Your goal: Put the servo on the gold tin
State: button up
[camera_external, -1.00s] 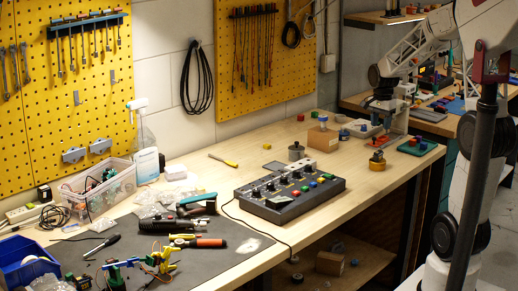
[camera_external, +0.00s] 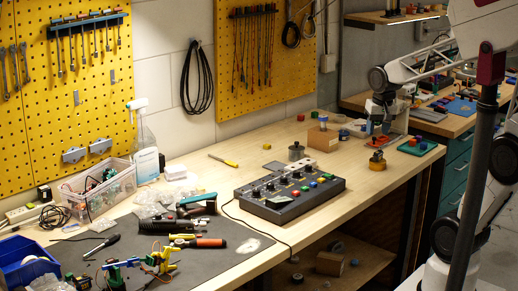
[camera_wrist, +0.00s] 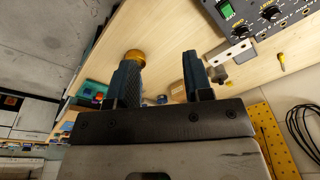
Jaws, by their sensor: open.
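The gold tin (camera_external: 377,164) stands near the right end of the bench. In the wrist view it shows as a round gold shape (camera_wrist: 134,56) just beyond the tip of the left finger. My gripper (camera_external: 378,122) is above the bench's far right part, behind the tin in the external view. Its two dark fingers (camera_wrist: 164,72) are apart with nothing between them. A small blue piece (camera_external: 344,134), possibly the servo, lies right of the cardboard box; it is too small to identify surely.
The cardboard box (camera_external: 322,139) and a grey metal pot (camera_external: 296,151) stand left of the tin. A green tray (camera_external: 417,147) with small parts is to its right. The control box (camera_external: 290,195) fills the bench middle. Bare wood lies between the control box and the tin.

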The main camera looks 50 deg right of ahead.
jog(key=s+a+n+t, duration=0.1)
jog(key=s+a+n, duration=0.6)
jog(key=s+a, duration=0.1)
jog(key=shift+s+f, duration=0.2)
jog(key=shift+s, duration=0.6)
dwell(0.5)
